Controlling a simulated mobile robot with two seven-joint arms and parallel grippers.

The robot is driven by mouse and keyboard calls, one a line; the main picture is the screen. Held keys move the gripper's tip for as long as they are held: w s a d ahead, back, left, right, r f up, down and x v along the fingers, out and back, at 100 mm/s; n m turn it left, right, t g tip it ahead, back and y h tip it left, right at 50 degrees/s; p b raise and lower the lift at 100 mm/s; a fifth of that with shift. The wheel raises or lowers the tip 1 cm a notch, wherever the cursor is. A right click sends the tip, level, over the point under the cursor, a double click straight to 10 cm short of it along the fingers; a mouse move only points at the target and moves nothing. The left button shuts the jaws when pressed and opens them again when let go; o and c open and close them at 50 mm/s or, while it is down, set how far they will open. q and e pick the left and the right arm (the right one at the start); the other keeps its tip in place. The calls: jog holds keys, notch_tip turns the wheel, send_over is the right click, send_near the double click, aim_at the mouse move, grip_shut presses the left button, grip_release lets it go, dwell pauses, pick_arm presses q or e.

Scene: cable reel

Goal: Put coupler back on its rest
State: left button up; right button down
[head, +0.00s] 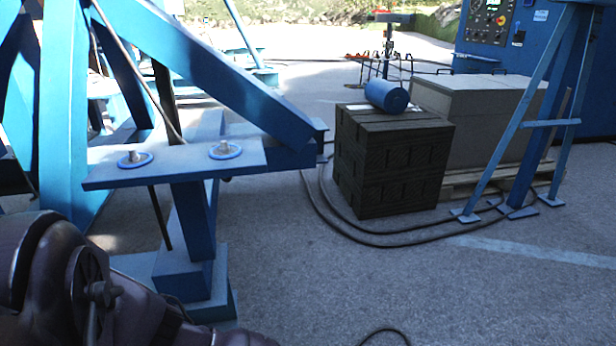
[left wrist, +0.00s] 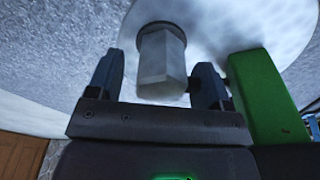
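In the left wrist view, a grey six-sided metal piece (left wrist: 163,62), which may be the coupler, stands out from a pale round surface (left wrist: 215,30). My left gripper (left wrist: 157,80) has its two dark fingers on either side of this piece. A gap shows at the left finger; the right finger is very close to the piece, and I cannot tell if it touches. In the head view neither gripper shows; only my dark arm (head: 90,285) is at the lower left. Two small metal studs on blue rings (head: 135,159) (head: 225,150) sit on a blue shelf (head: 185,170). I cannot tell which part is the rest.
A green bar (left wrist: 265,95) is close right of my left gripper. A blue cylinder (head: 386,96) lies on a dark slatted block (head: 392,160). Black cable (head: 370,242) loops on the ground. A blue stand (head: 535,125) and control cabinet (head: 492,22) are at right. The front right ground is mostly clear.

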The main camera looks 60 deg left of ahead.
pick_arm(q)
jog(key=r+p, duration=0.1)
jog(key=r, duration=0.2)
jog(key=r+p, duration=0.2)
jog(key=r, duration=0.1)
jog(key=a+r+p, duration=0.1)
jog(key=r, duration=0.2)
jog(key=shift+s+r+p, duration=0.15)
jog(key=shift+r+p, duration=0.15)
jog(key=shift+s+r, duration=0.25)
jog(key=shift+r, duration=0.35)
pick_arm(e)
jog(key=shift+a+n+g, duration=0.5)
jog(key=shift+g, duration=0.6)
